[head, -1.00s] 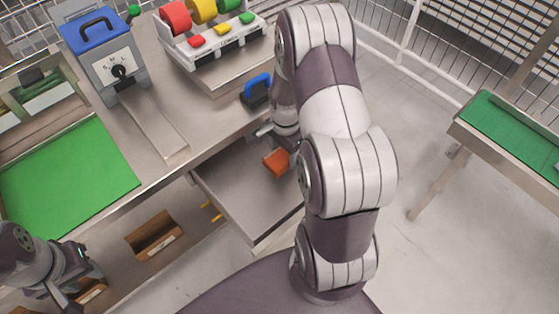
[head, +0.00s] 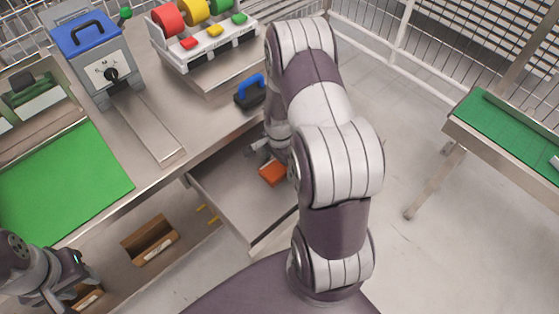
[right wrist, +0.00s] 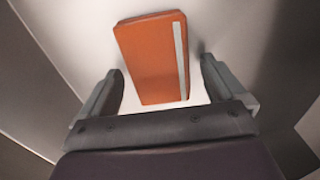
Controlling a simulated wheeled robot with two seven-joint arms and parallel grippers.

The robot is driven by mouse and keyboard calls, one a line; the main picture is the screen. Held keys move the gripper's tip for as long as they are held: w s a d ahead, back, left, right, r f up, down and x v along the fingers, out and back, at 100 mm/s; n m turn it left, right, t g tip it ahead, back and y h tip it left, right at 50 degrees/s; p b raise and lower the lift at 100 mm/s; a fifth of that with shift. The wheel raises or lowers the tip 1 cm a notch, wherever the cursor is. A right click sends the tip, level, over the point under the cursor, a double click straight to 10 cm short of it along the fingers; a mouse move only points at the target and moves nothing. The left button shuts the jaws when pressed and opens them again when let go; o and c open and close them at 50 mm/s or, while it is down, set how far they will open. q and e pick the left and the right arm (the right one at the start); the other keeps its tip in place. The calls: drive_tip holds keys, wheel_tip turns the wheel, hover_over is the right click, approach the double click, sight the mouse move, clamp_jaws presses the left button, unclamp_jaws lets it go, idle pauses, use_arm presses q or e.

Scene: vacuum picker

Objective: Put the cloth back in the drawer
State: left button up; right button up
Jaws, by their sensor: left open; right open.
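The orange cloth (head: 273,174), a small folded block, appears in the open drawer (head: 225,190) under the bench, partly covered by my right arm. In the right wrist view the cloth (right wrist: 150,60) has a pale stripe along its right side and rests on a light surface. My right gripper (right wrist: 161,75) is open, one finger on each side of the cloth, with gaps between. In the head view its fingers are mostly hidden by my arm. My left gripper (head: 68,290) is open and empty at the lower left, away from the drawer.
A brown bin (head: 150,240) sits below. A green-topped table (head: 500,135) stands right.

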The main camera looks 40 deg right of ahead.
sight(279, 164)
wheel_tip(279, 164, up, 12)
drive_tip(key=s+a+r+n, duration=0.2)
drive_tip(key=s+a+n, duration=0.1)
drive_tip(key=a+n, duration=0.4)
drive_tip(key=s+a+r+n+t, duration=0.1)
drive_tip(key=s+a+r+n, duration=0.2)
drive_tip(key=a+n, duration=0.5)
drive_tip(key=shift+s+r+n+p, duration=0.25)
drive_tip(key=shift+s+n+p, duration=0.3)
drive_tip(key=shift+n, duration=0.55)
